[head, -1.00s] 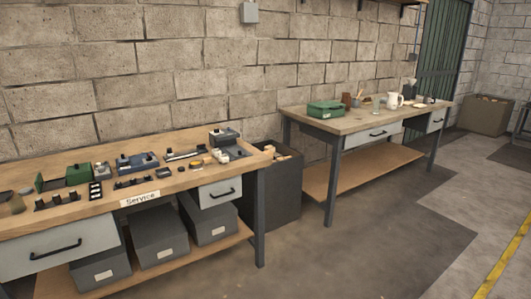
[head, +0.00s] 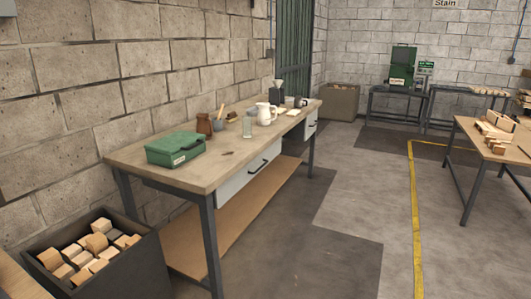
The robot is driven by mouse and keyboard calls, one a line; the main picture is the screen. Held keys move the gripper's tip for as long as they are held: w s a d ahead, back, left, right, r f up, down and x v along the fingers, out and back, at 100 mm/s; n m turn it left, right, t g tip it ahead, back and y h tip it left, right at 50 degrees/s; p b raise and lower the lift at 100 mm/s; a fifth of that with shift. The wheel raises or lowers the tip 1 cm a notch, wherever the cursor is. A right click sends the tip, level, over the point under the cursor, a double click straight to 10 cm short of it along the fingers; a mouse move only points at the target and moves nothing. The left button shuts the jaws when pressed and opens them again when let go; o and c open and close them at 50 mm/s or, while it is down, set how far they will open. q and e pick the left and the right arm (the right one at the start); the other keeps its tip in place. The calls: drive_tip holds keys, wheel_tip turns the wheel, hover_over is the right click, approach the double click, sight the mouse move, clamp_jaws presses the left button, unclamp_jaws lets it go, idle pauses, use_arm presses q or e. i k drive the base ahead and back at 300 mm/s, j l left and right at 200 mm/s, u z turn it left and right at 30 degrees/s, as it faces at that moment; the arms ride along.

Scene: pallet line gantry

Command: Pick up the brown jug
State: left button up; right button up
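A small brown jug-like vessel (head: 204,124) stands upright at the back edge of the far workbench (head: 150,158), near the wall. It is just behind the green metal box (head: 176,148); its exact shape is too small to make out. A white pitcher (head: 264,113) stands farther along the same bench, with a clear glass (head: 247,127) in front of it. Neither of my grippers shows in the head view.
A dark bin of wood offcuts (head: 140,262) stands at the bench's near end. The bench has a lower wooden shelf (head: 240,205). Open floor (head: 345,220) lies to its right, crossed by a yellow line (head: 414,200). Another table (head: 470,130) stands at right.

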sight(204, 124)
drive_tip(key=i+l, duration=0.15)
drive_tip(key=i, duration=1.05)
drive_tip(key=i+l, duration=0.15)
drive_tip(key=i, duration=1.8)
drive_tip(key=k+j+u, duration=0.1)
drive_tip(key=u, duration=0.4)
